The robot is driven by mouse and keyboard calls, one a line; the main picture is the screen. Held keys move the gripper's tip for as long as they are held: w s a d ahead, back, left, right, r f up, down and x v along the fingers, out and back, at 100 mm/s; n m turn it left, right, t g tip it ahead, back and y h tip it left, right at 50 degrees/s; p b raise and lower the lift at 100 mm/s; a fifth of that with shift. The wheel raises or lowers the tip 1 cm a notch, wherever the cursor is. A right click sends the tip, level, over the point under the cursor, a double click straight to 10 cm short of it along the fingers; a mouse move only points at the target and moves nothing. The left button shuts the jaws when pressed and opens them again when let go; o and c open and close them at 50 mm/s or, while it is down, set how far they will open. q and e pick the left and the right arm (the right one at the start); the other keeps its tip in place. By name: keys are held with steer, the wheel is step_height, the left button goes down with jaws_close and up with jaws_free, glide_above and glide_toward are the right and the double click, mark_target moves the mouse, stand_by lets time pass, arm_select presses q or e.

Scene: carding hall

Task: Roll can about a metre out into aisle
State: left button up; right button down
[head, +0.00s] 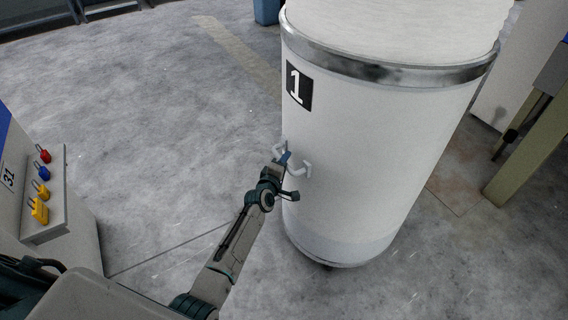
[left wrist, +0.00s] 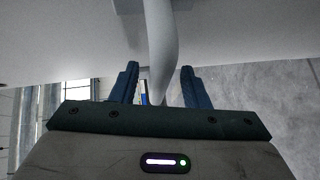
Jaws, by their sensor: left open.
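The can (head: 375,150) is a tall white cylinder with a metal rim and a black "1" label. It stands upright on the floor, with a dark caster partly showing under its lower edge. A pale bent handle (head: 303,170) sticks out from its near left side. In the left wrist view the handle (left wrist: 161,45) runs between the two blue fingers of the open gripper (left wrist: 159,75), with gaps showing on both sides. My right gripper is out of view.
A grey machine panel (head: 45,200) with red, blue and yellow padlocks stands at the left. A machine with an olive leg (head: 515,150) stands close on the can's right. A blue object (head: 266,11) is behind the can. The floor (head: 140,110) to the left is clear, with a worn line.

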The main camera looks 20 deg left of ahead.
arm_select(q)
steer(key=shift+s, duration=0.1)
steer(key=shift+s+r, duration=0.1)
steer(key=shift+s, duration=0.15)
steer(key=s+r+p, duration=0.1)
steer(key=s+p, duration=0.2)
steer(key=s, duration=0.7)
steer(key=shift+a+r, duration=0.2)
steer(key=shift+r, duration=0.05)
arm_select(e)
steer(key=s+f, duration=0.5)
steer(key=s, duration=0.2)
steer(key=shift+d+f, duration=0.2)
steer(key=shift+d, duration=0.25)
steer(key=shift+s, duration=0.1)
